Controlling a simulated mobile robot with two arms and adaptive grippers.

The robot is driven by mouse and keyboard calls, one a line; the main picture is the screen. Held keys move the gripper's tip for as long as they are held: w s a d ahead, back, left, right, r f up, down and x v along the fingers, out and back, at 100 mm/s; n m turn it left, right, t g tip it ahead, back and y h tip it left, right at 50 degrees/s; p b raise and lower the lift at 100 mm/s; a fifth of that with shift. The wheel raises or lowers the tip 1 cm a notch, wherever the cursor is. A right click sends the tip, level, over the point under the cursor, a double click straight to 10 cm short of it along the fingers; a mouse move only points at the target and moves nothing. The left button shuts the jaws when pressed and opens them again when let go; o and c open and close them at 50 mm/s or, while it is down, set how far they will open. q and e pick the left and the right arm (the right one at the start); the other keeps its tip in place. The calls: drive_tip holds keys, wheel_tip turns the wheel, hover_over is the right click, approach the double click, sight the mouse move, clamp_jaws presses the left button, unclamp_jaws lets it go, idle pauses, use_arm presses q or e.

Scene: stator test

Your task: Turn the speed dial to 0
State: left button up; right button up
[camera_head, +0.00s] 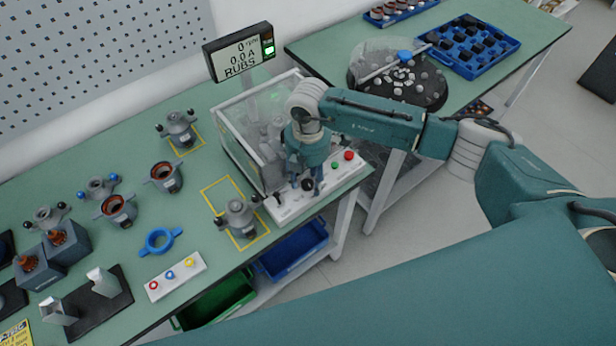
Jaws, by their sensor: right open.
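The white control panel (285,212) runs along the front of the clear-walled test box (240,150). A black round knob (307,184), which looks like the speed dial, sits on the panel. My right gripper (306,187) points down over the panel, its open fingers around or just above this knob. I cannot tell whether they touch it. The fingers partly hide the knob, and its pointer mark is too small to read. The display (240,52) behind the box reads 0 rpm, 0.0 A and "RUBS". My left gripper is out of view.
A green button (335,164) and a red button (349,155) sit right of the gripper. A small lever (278,197) is at the panel's left. A grey stator unit (240,214) stands left of the panel. Blue (290,250) and green (217,300) bins are under the bench.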

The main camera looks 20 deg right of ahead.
clamp_jaws()
drive_tip(key=shift+w+f+n+b, duration=0.1)
drive_tip(key=shift+f+n+b, duration=0.15)
drive_tip(key=shift+n+b, duration=0.85)
drive_tip(key=shift+b, duration=0.05)
drive_tip(key=shift+r+n, duration=0.25)
drive_tip(key=shift+n, duration=0.25)
unclamp_jaws()
